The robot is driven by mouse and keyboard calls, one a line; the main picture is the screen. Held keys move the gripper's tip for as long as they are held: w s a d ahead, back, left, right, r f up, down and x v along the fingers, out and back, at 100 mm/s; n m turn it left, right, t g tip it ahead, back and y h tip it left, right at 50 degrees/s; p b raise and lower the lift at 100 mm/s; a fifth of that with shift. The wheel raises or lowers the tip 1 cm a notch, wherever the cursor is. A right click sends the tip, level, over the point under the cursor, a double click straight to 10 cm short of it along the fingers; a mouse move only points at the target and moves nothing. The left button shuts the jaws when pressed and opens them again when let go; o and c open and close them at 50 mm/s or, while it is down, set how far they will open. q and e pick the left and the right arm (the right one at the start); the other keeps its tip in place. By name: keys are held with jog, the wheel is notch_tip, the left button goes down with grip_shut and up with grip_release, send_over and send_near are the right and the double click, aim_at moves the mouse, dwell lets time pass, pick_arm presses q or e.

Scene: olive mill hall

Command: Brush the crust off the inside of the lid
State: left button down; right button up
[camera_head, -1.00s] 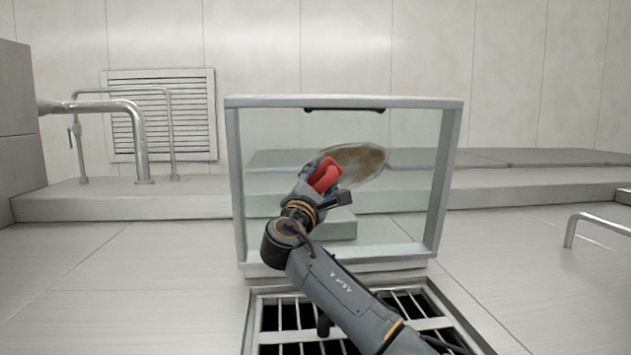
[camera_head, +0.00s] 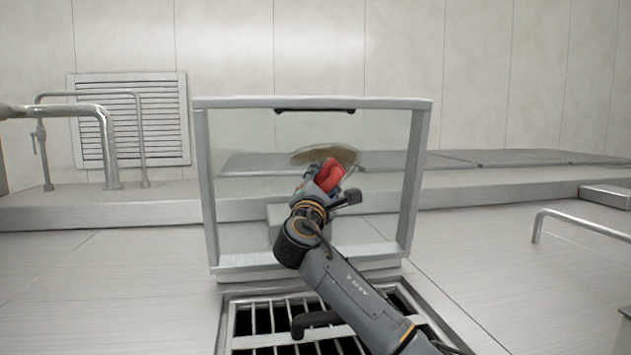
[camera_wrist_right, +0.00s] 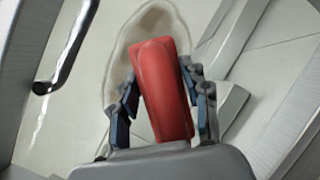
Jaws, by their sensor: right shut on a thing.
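The lid (camera_head: 203,190) stands raised behind the grated opening, a transparent pane in a grey metal frame with a dark handle at its top edge. A brown crust patch (camera_head: 335,154) is on the pane, with a pale outline around it; it also shows in the right wrist view (camera_wrist_right: 152,22). My right gripper (camera_head: 326,180) is shut on a red brush (camera_wrist_right: 160,90), in front of the lower part of the patch. The brush hides part of the crust, and its bristles cannot be seen. My left gripper is not in view.
Below the lid is a metal grate (camera_head: 265,320) over a dark opening. Pipes (camera_head: 105,140) stand at the left by a wall vent (camera_head: 130,120). A metal rail (camera_head: 580,222) is at the right.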

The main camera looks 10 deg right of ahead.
jog(key=shift+d+r, duration=0.1)
jog(key=shift+d, duration=1.1)
jog(key=shift+d, duration=0.1)
